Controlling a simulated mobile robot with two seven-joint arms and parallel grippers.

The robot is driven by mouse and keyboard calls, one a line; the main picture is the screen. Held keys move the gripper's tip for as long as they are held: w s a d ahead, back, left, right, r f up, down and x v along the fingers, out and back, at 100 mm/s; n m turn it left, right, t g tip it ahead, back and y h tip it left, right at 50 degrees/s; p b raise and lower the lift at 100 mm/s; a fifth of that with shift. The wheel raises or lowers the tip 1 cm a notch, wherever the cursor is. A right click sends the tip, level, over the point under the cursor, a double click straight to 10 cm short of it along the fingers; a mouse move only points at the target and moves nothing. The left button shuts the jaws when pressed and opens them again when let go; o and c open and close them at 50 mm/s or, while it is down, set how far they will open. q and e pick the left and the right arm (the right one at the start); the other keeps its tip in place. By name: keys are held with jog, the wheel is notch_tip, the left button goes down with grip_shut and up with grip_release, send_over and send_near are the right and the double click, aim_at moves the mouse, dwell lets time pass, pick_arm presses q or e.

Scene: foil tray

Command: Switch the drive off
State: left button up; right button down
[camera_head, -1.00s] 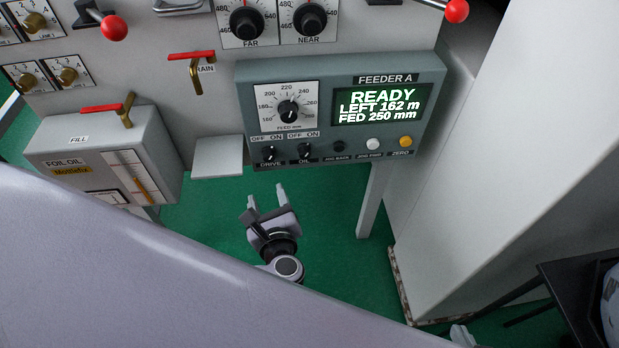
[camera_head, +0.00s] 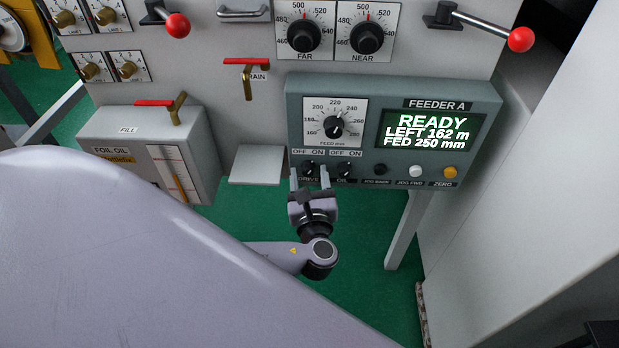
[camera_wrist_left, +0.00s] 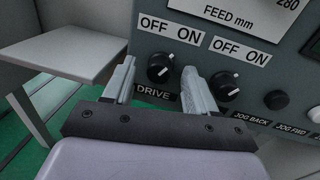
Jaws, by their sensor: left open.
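The DRIVE switch is a small black rotary knob (camera_wrist_left: 160,68) under an OFF ON label (camera_wrist_left: 171,30) on the grey FEEDER A panel (camera_head: 492,105). In the head view my left gripper (camera_head: 309,177) is open and empty, just below and in front of the DRIVE knob. In the left wrist view its two fingertips (camera_wrist_left: 158,75) stand either side of the knob, seemingly without touching it. My right gripper is not in view.
The similar OIL knob (camera_wrist_left: 226,85) is close to the right finger. The display (camera_head: 432,130) reads READY, LEFT 162 m, FED 250 mm. A grey shelf (camera_head: 258,165) juts out left of the panel. JOG and ZERO buttons (camera_head: 450,171) are to the right.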

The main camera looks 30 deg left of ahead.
pick_arm(q)
jog(key=c, duration=1.1)
jog(key=shift+o, duration=0.2)
jog(key=shift+n, duration=0.3)
jog(key=n+p, duration=0.1)
jog(key=n, duration=0.1)
jog(key=shift+n, duration=0.3)
jog(key=shift+n+h, duration=0.4)
jog(key=shift+n, duration=0.8)
jog(key=n, duration=0.3)
jog(key=shift+s+g, duration=0.1)
jog(key=shift+g, duration=0.2)
jog(key=shift+r+n+h+b, duration=0.1)
jog(key=shift+n+h+b, duration=0.25)
jog(key=shift+n, duration=0.85)
